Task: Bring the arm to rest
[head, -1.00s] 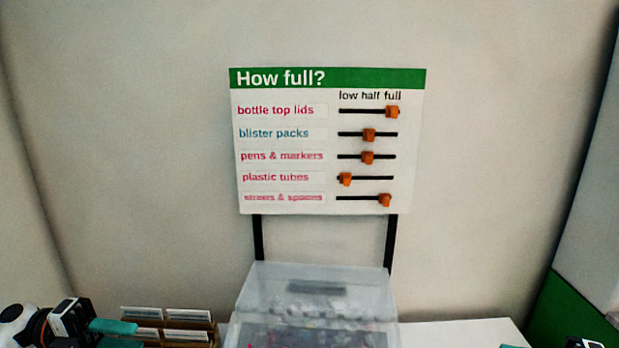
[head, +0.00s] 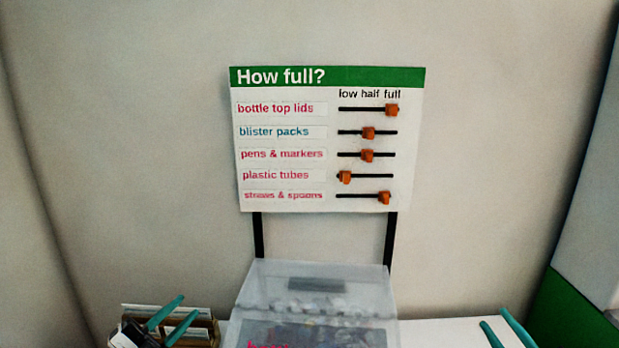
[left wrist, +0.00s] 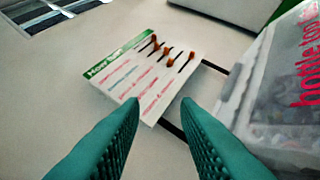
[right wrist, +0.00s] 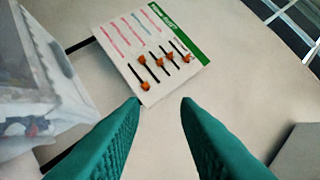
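My left gripper (head: 172,322) is at the lower left of the head view, in front of the card holder. Its two teal fingers are apart with nothing between them, as the left wrist view (left wrist: 160,125) also shows. My right gripper (head: 503,330) is at the lower right of the head view, over the white table. Its fingers are apart and empty in the right wrist view (right wrist: 160,125). Both grippers point up toward the wall and touch nothing that I can see.
A "How full?" board (head: 330,140) with orange sliders stands on black posts at the back. A clear lidded bin (head: 318,290) of small items stands between the grippers. A card holder (head: 200,326) is at left. The white table (head: 440,333) is bare right of the bin.

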